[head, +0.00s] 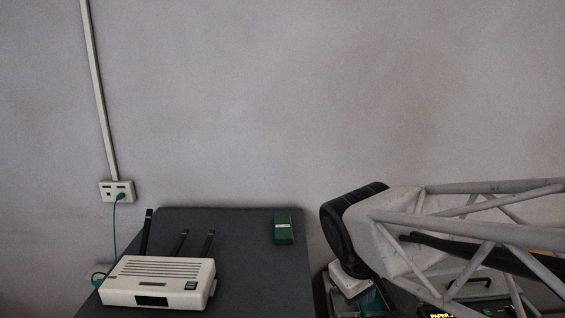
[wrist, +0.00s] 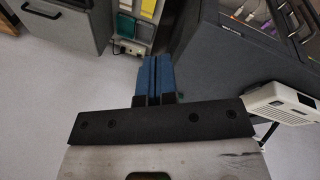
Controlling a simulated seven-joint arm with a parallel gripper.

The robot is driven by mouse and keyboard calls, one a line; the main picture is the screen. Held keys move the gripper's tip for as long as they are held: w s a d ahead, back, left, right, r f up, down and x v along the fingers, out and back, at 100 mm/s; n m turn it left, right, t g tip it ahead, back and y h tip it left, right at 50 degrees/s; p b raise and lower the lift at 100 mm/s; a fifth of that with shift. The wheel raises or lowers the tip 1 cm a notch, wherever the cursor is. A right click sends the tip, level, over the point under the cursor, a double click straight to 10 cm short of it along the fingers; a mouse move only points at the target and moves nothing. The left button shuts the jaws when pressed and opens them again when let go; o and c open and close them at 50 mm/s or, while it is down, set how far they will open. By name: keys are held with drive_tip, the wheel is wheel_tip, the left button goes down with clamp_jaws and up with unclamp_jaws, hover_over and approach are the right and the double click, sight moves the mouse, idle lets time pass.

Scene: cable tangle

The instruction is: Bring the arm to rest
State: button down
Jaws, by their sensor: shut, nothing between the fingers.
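My gripper (wrist: 153,62) shows in the wrist view, its two blue fingers side by side and shut with nothing between them. It points out over the light floor, toward a cabinet with trays, and touches nothing that I can see. My arm's pale lattice link and black joint fill the lower right of the head view. My gripper's fingers do not show in the head view.
A white router (head: 158,282) with black antennas sits on a dark table (head: 262,265). A green box (head: 284,228) lies at the table's back right. A green cable runs to a wall socket (head: 117,191). The router (wrist: 284,104) is at right in the wrist view.

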drive_tip(key=s+d+m+y, duration=0.2)
drive_tip(key=s+d+m, duration=0.2)
drive_tip(key=s, duration=0.4)
drive_tip(key=shift+d+f+m, duration=0.25)
drive_tip(key=shift+f+m, duration=0.2)
drive_tip(key=shift+m, duration=0.25)
